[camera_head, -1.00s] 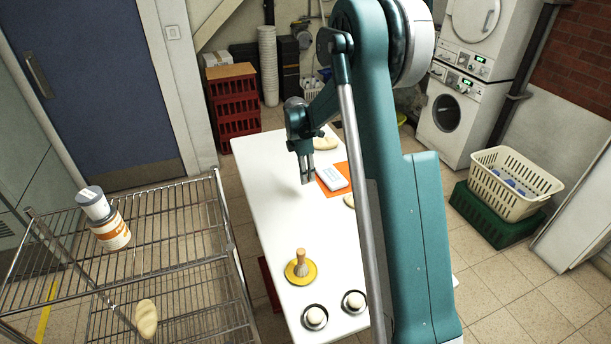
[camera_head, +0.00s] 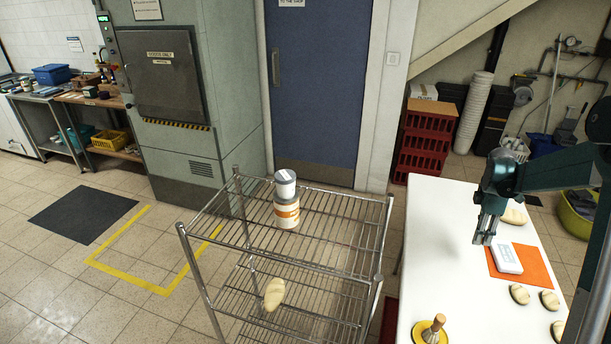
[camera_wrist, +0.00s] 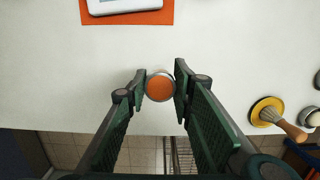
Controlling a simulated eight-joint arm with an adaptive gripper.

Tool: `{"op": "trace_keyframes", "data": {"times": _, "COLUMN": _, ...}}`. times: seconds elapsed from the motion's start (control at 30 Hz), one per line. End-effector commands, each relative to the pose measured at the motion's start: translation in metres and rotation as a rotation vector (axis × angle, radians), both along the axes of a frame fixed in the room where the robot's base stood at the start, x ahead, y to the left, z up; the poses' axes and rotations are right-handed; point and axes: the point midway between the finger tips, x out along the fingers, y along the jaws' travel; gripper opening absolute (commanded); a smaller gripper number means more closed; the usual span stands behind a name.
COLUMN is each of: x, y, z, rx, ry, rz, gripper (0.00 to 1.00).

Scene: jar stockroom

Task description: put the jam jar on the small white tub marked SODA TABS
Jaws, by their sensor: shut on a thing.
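My gripper (camera_head: 487,234) is over the white table, left of an orange mat. In the wrist view its fingers (camera_wrist: 160,88) are closed around a small round jar (camera_wrist: 160,87) with an orange top and pale rim, seen from above. I take this as the jam jar; in the head view it is hardly visible between the fingers. On the wire rack's top shelf, a small white tub (camera_head: 285,191) with a grey lid stands on a larger cream tub (camera_head: 287,216) with an orange band. The small tub's marking is too small to read.
The wire rack (camera_head: 330,253) stands left of the table (camera_head: 440,210), with free shelf around the tubs. A brush on a yellow dish (camera_head: 430,331) stands nearer.

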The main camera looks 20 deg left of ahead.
Motion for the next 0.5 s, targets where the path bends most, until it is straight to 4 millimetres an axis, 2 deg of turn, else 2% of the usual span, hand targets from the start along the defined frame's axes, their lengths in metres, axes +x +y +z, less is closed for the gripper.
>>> {"op": "trace_keyframes", "data": {"times": 0.17, "x": 0.000, "y": 0.000, "z": 0.046, "rx": 0.000, "ry": 0.000, "rz": 0.000, "gripper": 0.11}}
{"op": "trace_keyframes", "data": {"times": 0.5, "x": 0.000, "y": 0.000, "z": 0.153, "rx": 0.000, "ry": 0.000, "rz": 0.000, "gripper": 0.11}}
